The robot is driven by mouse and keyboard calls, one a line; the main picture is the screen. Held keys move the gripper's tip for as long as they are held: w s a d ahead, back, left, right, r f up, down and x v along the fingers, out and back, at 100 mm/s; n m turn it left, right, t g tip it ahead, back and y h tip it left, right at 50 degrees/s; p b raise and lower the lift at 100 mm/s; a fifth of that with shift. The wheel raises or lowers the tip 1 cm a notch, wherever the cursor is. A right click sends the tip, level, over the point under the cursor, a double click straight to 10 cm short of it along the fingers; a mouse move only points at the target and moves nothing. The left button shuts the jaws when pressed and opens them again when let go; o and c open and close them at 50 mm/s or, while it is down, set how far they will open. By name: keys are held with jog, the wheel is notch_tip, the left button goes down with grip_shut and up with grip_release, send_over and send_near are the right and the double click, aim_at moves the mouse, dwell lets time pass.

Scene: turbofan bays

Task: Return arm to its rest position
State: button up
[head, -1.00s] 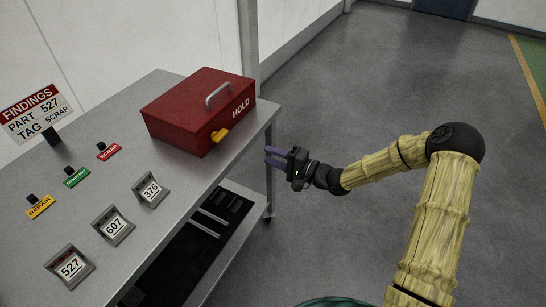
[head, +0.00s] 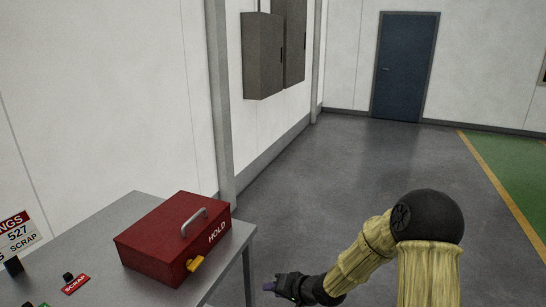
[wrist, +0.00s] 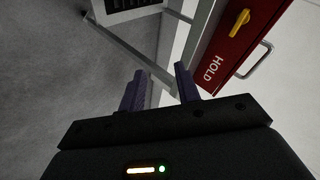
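My gripper (wrist: 160,85) shows in the wrist view with its two purple fingers apart and nothing between them. In the head view my gripper (head: 272,287) is low in the picture, to the right of the bench and clear of it. My arm bends from a black elbow joint at the lower right, with the forearm reaching down and left. The fingertips are partly dark and small in the head view.
A grey metal bench (head: 133,200) holds a red HOLD box (head: 165,235) with a yellow latch (head: 196,264), also seen in the wrist view (wrist: 221,55). A red SCRAP tag (head: 75,284) and a findings sign (head: 17,236) are at left. Open floor (head: 350,180) lies right, toward a blue door (head: 405,66).

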jog(key=s+d+r+g+h+p, duration=0.2)
jog(key=s+d+r+h+p, duration=0.1)
jog(key=s+d+r, duration=0.4)
jog(key=s+d+r+n+g+h+p, duration=0.1)
jog(key=s+d+r, duration=0.6)
jog(key=s, duration=0.7)
jog(key=r+g+h+p, duration=0.1)
jog(key=h+p, duration=0.1)
jog(key=h, duration=0.1)
jog(key=shift+d+n+h, duration=0.25)
jog(key=shift+n+h, duration=0.05)
jog(key=shift+w+r, duration=0.1)
